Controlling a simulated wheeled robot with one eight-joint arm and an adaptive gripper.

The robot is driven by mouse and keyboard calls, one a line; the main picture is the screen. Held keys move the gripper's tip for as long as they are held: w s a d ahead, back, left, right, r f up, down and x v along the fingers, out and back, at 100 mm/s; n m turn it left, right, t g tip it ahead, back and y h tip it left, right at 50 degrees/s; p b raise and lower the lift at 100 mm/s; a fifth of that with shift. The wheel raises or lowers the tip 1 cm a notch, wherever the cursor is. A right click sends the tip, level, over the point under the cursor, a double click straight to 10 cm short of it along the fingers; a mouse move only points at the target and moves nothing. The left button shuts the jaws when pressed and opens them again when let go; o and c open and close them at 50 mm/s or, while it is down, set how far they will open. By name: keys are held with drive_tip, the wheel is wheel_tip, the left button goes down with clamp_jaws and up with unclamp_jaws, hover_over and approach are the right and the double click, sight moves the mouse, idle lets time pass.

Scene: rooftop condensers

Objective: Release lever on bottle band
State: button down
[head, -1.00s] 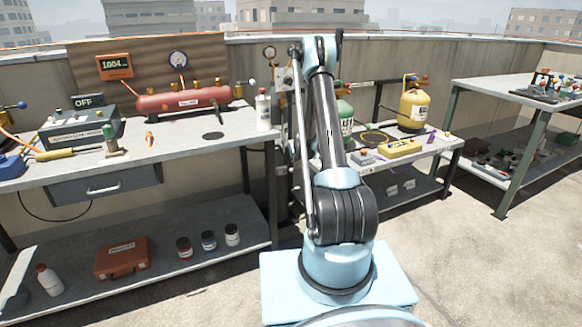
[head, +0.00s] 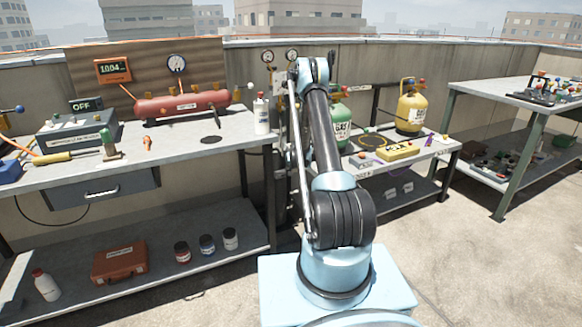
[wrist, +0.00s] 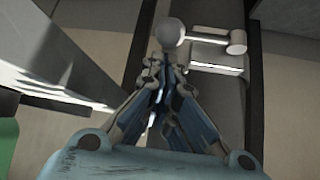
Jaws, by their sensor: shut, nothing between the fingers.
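In the wrist view, my gripper (wrist: 163,72) is shut, its blue-sided fingers drawn together and empty. A pale round knob (wrist: 170,32) shows just beyond the fingertips; whether they touch it I cannot tell. To its right is a pale rod with a round end (wrist: 237,42), beside a grey metal piece (wrist: 214,55) that may be part of the band and lever. In the head view, my arm hides my gripper and this spot. A green gas bottle (head: 341,130) stands just right of my arm, and a yellow bottle (head: 411,110) stands farther right.
The left bench (head: 200,150) carries a red tank (head: 183,102), a control box and a white bottle (head: 261,114). Two gauges (head: 268,57) are behind my arm. In the wrist view, a slanted grey panel (wrist: 75,60) is at left and a dark upright (wrist: 240,110) at right. Floor at right is clear.

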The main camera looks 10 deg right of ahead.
drive_tip(key=shift+x, duration=1.4)
